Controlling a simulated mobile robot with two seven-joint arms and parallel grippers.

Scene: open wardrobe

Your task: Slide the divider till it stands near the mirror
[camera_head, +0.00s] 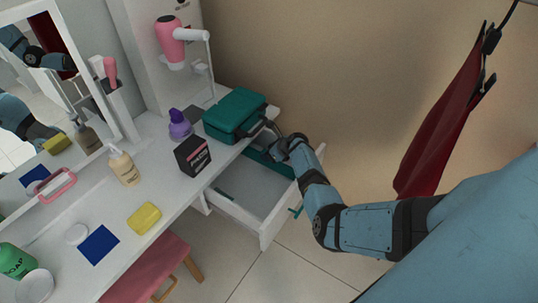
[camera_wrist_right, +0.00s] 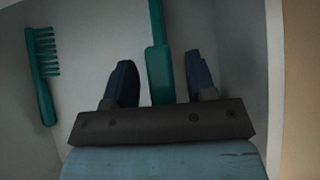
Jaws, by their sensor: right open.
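The divider looks to be the teal upright strip (camera_head: 268,163) across the open white drawer (camera_head: 243,203). In the right wrist view a teal bar (camera_wrist_right: 157,45), apparently its edge, stands between the two dark fingers of my right gripper (camera_wrist_right: 161,78). The gripper is open, with a gap showing on each side of the bar. In the head view my right gripper (camera_head: 272,148) reaches into the drawer's far part, and its fingertips are hard to make out. The mirror (camera_head: 40,75) stands at the left, above the white tabletop. My left gripper is not in view.
A teal comb (camera_wrist_right: 43,75) lies in the drawer. A teal case (camera_head: 234,112), a black box (camera_head: 193,156), a purple bottle (camera_head: 179,126) and a yellow sponge (camera_head: 145,218) stand on the tabletop (camera_head: 120,250). Dark red cloth (camera_head: 440,125) hangs at the right.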

